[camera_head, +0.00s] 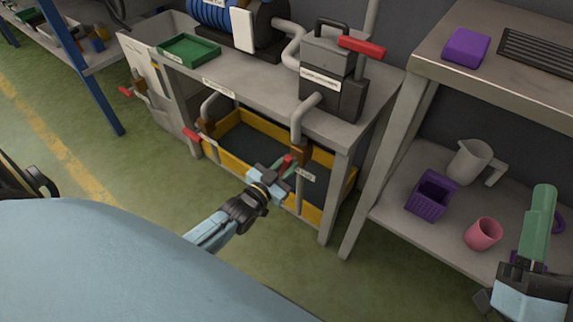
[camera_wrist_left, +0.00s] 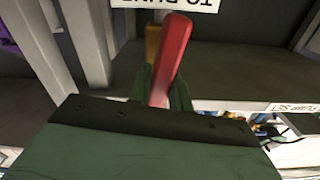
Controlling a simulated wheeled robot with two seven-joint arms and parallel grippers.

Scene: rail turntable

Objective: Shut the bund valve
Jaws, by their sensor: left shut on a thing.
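My left gripper (camera_head: 283,171) is at the front right of the yellow-walled bund tray (camera_head: 232,168) under the bench. It is shut on a red valve lever (camera_head: 289,161) below the right-hand grey pipe (camera_head: 303,118). In the left wrist view the red lever (camera_wrist_left: 172,55) rises between the green fingers (camera_wrist_left: 160,92), with a brass-coloured part (camera_wrist_left: 152,42) behind it. A white label (camera_wrist_left: 180,4) is cut off at the top. The gripper hides much of the valve body. My right gripper (camera_head: 539,222) hangs at the lower right; its fingertips are unclear.
Another red-handled valve (camera_head: 192,134) is at the tray's left. The bench's front leg (camera_head: 336,195) stands close right of my left gripper. The right shelf holds a purple basket (camera_head: 432,194), pink cup (camera_head: 483,234) and grey jug (camera_head: 470,160). Green floor is open at left.

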